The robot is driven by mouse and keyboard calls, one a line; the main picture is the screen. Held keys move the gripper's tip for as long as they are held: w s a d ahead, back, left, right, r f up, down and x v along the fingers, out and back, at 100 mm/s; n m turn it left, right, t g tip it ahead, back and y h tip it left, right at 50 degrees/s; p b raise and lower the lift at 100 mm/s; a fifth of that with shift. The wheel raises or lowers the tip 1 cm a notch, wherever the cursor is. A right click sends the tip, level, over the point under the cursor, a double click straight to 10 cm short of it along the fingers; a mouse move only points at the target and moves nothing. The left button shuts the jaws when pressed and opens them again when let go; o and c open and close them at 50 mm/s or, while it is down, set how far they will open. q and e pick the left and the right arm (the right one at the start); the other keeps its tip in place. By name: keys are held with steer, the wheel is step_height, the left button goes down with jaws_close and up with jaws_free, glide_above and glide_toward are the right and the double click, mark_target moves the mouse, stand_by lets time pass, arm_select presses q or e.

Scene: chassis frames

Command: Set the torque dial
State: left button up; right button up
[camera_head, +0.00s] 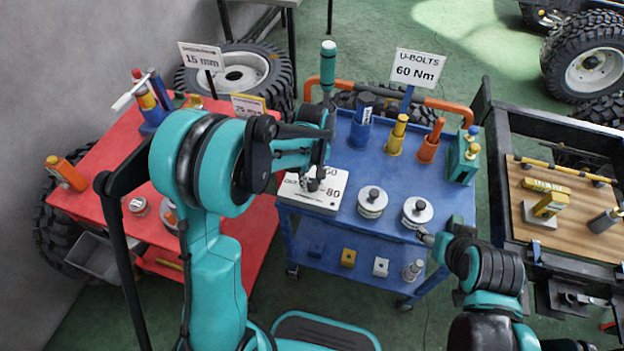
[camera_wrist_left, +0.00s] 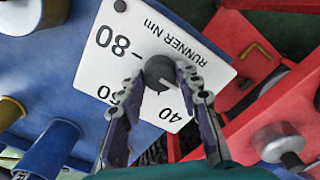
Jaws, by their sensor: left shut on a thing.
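The torque dial's white plate (camera_head: 300,201) lies on the near left of the blue cart top, with 80 readable. In the left wrist view the plate (camera_wrist_left: 123,22) shows 40, 60, 80 and "RUNNER Nm". Its dark round knob (camera_wrist_left: 158,70) has a pale mark on its lower side; its exact setting is hard to read. My left gripper (camera_head: 312,182) is over the plate, and its fingertips (camera_wrist_left: 160,85) are shut on the knob from both sides. A sign (camera_head: 414,68) reads "U-BOLTS 60 Nm". My right gripper (camera_head: 428,238) is by the cart's near right edge; its jaws are unclear.
Two metal canisters (camera_head: 372,201) (camera_head: 416,212) stand right of the plate. Blue, yellow and orange holders (camera_head: 395,138) stand behind. A red cart (camera_head: 105,160) is at left, and a wood-topped bench (camera_head: 560,215) at right.

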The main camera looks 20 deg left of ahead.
mark_target(312, 183)
stand_by(0.4)
arm_select(q)
steer(key=o, duration=1.2)
steer(key=shift+c, duration=0.2)
step_height(312, 183, up, 12)
